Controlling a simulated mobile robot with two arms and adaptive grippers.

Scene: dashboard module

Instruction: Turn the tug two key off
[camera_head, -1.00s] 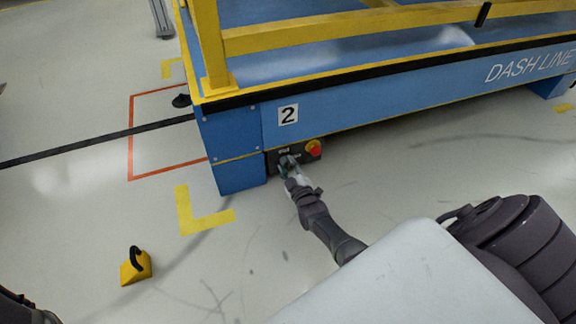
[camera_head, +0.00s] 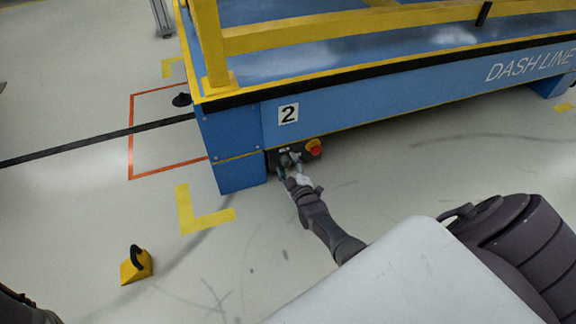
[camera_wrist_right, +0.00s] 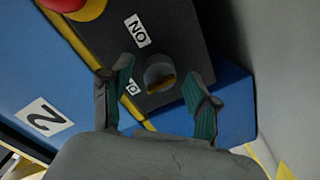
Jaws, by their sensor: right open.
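The tug two key is a dark round knob with a tan-edged face (camera_wrist_right: 160,77) on a dark control box (camera_head: 274,160) under the blue platform's corner marked 2. In the right wrist view an ON label (camera_wrist_right: 137,31) sits beside the knob. A second label (camera_wrist_right: 132,87) is partly hidden by a finger. My right gripper (camera_wrist_right: 158,75) is open, its two teal-padded fingers on either side of the knob, with visible gaps. In the head view my right gripper (camera_head: 290,171) is at the control box.
A red emergency button (camera_head: 314,148) on yellow is on the box's right side. The blue platform (camera_head: 370,103) with yellow rails (camera_head: 330,37) overhangs the box. A yellow block with a black hook (camera_head: 136,268) stands on the floor at left. The floor around is mostly clear.

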